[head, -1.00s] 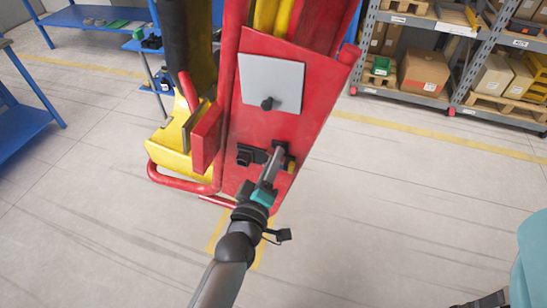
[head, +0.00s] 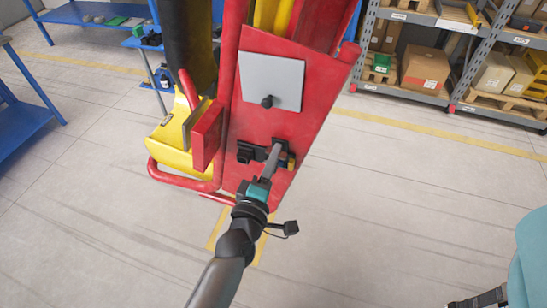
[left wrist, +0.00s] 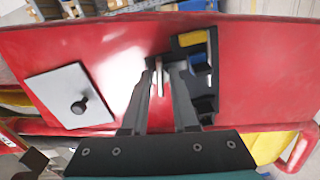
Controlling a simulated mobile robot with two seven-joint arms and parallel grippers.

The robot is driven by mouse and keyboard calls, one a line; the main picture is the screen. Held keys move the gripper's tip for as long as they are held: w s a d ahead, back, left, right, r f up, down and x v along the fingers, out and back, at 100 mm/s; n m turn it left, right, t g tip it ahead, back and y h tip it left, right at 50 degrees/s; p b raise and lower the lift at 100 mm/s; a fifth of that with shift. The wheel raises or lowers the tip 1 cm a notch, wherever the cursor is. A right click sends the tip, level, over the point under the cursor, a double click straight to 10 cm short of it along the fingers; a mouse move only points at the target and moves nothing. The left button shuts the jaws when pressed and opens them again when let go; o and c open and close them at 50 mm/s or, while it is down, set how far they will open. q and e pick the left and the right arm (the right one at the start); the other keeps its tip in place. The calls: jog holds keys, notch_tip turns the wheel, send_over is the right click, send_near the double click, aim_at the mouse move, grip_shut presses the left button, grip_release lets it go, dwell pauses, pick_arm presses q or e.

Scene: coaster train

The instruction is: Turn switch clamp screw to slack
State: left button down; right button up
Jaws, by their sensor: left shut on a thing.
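My left gripper (head: 278,148) reaches up to the lower part of a red panel (head: 275,125). In the left wrist view its fingertips (left wrist: 158,66) are closed around a thin, pale metal piece, which looks like the clamp screw (left wrist: 159,80). The screw's far end is hidden at the panel. Right beside the fingers is a black switch assembly (left wrist: 205,75) with yellow and blue parts. In the head view a black fitting (head: 246,152) shows just left of the fingers. I cannot tell from these frames how tight the screw is.
A grey plate (head: 271,82) with a black knob (head: 267,102) sits on the panel above the gripper. A red tube frame and a yellow housing (head: 180,135) stand close on the left. Shelves with boxes (head: 425,68) are at the back right.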

pick_arm(q)
jog(key=c, duration=0.7)
grip_release()
jog(key=shift+s, duration=0.1)
jog(key=b+v, duration=0.2)
jog(key=v, duration=1.3)
jog(key=shift+r, duration=0.1)
